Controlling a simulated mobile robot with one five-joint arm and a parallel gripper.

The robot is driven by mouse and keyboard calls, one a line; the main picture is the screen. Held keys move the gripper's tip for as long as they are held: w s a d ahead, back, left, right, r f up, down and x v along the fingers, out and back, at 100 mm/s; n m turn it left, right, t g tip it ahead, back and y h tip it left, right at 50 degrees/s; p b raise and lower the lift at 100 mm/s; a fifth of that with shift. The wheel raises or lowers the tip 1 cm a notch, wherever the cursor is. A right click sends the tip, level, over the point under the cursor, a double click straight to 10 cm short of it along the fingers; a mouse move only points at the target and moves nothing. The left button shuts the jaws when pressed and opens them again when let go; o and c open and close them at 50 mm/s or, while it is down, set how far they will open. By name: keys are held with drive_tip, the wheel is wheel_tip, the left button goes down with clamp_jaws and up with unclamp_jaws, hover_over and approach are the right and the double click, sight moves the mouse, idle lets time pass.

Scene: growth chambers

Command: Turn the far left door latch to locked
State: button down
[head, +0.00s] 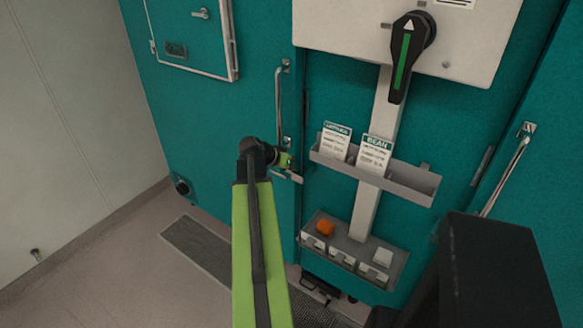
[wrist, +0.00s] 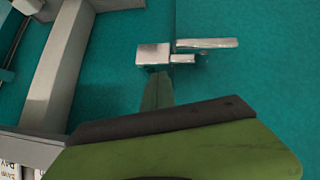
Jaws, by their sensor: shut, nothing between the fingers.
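The left teal door (head: 200,110) has a small metal latch (head: 294,177) at its right edge, below a vertical bar handle (head: 278,100). In the wrist view the latch shows as a flat silver bar (wrist: 208,43) lying roughly level, beside a silver plate (wrist: 153,54) across the door seam. My gripper (head: 286,161) is shut and empty, just above or in front of the latch in the head view. Its green finger (wrist: 157,92) points at the plate in the wrist view; I cannot tell whether it touches. My arm hides part of the door.
A panel with a large black rotary handle (head: 404,60) is at upper right. Below are a grey card holder (head: 412,184) and a grey tray (head: 395,262) with an orange item (head: 325,228). A hatch (head: 185,45) is at upper left. Floor at left is clear.

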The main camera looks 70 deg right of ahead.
drive_tip(key=shift+s+a+f+m+t+b, duration=0.4)
drive_tip(key=shift+s+f+t+b, duration=0.25)
drive_tip(key=shift+f+b, duration=0.1)
drive_tip(key=shift+r, duration=0.1)
